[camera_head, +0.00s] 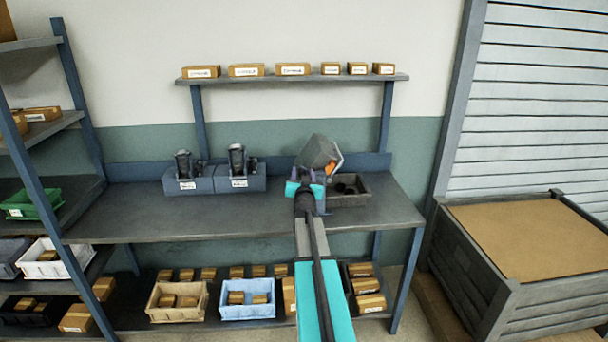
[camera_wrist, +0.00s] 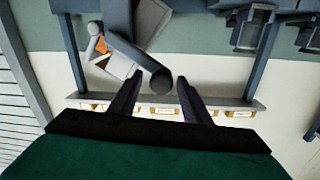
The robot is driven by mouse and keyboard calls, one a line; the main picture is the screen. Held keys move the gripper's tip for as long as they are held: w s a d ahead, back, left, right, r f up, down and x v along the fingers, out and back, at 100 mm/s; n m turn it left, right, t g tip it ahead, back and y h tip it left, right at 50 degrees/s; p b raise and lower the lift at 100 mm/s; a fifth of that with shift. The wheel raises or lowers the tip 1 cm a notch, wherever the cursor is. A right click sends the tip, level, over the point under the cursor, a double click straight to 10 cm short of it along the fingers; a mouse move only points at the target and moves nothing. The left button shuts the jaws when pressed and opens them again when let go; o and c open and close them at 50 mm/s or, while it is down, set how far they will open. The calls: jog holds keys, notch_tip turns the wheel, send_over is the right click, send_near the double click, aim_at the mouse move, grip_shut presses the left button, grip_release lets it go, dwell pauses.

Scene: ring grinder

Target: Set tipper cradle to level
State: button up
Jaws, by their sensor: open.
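The tipper cradle (camera_head: 318,152) is a grey angular body with an orange part on its right side, at the right of the bench. It looks tilted. Its lower part is hidden behind my gripper (camera_head: 305,177). In the wrist view, which is upside down, the cradle (camera_wrist: 120,62) is at upper left. A dark grey bar with a rounded end (camera_wrist: 162,80) reaches down from it. My gripper (camera_wrist: 160,76) is open, with one finger on either side of that rounded end. I cannot tell whether the fingers touch it.
A dark open bin (camera_head: 358,199) sits right of the cradle. Two grey machine units (camera_head: 188,180) stand left on the bench (camera_head: 140,222). A shelf (camera_head: 300,78) with several boxes runs above. A large crate (camera_head: 470,275) stands at right. The bench's middle is clear.

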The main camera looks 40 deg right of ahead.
grip_shut()
jog(key=shift+d, duration=0.35)
jog(key=shift+s+a, duration=0.1)
jog(key=shift+a, duration=0.2)
jog(key=shift+f, duration=0.15)
